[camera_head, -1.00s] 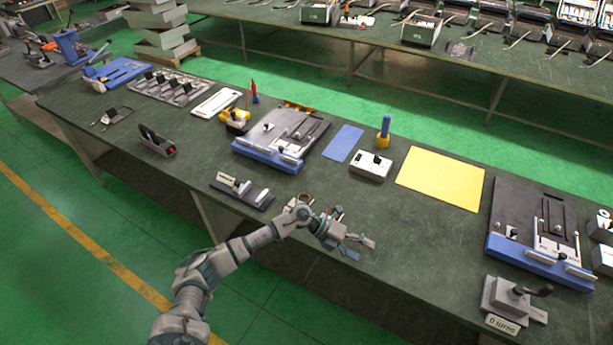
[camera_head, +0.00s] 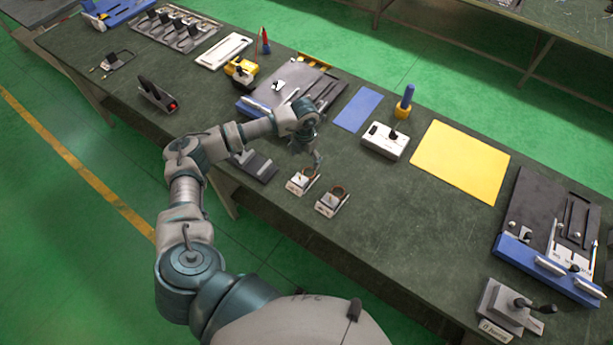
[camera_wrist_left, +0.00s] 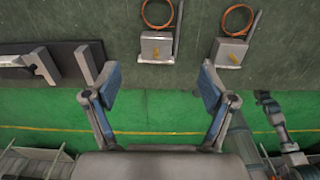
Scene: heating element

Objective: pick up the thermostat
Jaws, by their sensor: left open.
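Two small grey box-shaped units with copper coils, which look like thermostats, sit side by side near the table's front edge: a left thermostat (camera_head: 301,182) and a right thermostat (camera_head: 331,202). In the left wrist view the left thermostat (camera_wrist_left: 156,46) and the right thermostat (camera_wrist_left: 230,51) lie at the top, coils pointing up. My left gripper (camera_head: 316,156) is above the table, just behind the left thermostat in the head view. In the left wrist view the gripper (camera_wrist_left: 158,84) is open and empty, its fingers apart from both units. My right gripper does not show.
A dark plate with grey blocks (camera_head: 258,168) lies left of the thermostats, partly behind my arm. A white box (camera_head: 385,140), a blue mat (camera_head: 358,110) and a yellow sheet (camera_head: 460,162) lie farther back.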

